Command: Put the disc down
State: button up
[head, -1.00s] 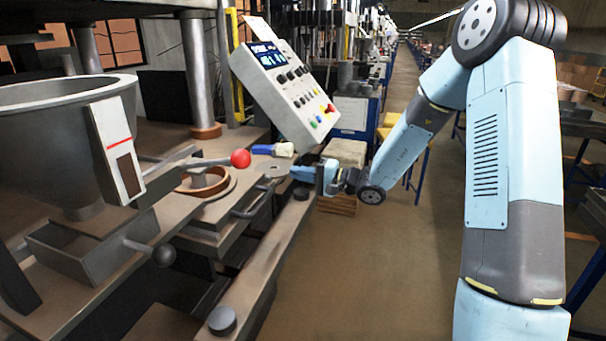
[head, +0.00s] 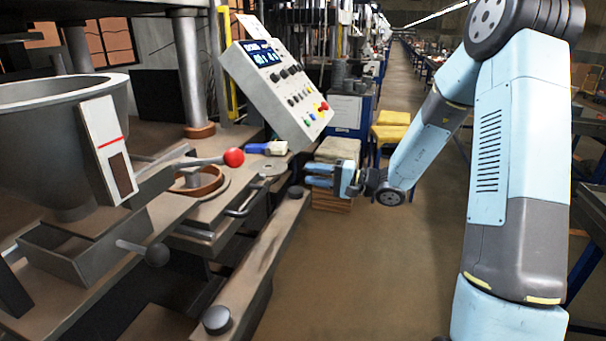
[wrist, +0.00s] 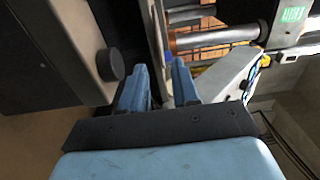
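A flat grey disc (head: 268,169) with a small centre hole lies on the metal ledge of the press, right of the round brown ring, in the head view. My gripper (head: 307,174) is to the right of the disc and apart from it, out over the edge of the ledge. Its two light blue fingers are spread with a gap between them. In the wrist view my gripper (wrist: 160,68) also shows two separated fingers with nothing held between them. I cannot make out the disc in the wrist view.
A brush with a blue handle (head: 266,149) lies behind the disc, below the tilted control panel (head: 275,92). A red ball-ended lever (head: 233,157) reaches near the disc. A dark knob (head: 295,192) sits on the rail. The aisle floor (head: 350,270) is clear.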

jog(key=v, duration=0.6)
jog(key=s+a+r+n+g+h, duration=0.1)
jog(key=s+r+n+g+h, duration=0.2)
jog(key=s, duration=0.6)
jog(key=s+a+r+n+g+h, duration=0.25)
jog(key=s+g+h, duration=0.2)
jog(key=s, duration=0.45)
jog(key=s+d+r+m+t+h, duration=0.1)
jog(key=s+d+r+t+h, duration=0.5)
jog(key=s+d, duration=0.5)
notch_tip(320, 180, up, 3)
jog(key=d+h, duration=0.3)
jog(key=shift+s+f+t, duration=0.15)
jog(key=shift+s+t, duration=0.2)
jog(key=shift+s, duration=0.05)
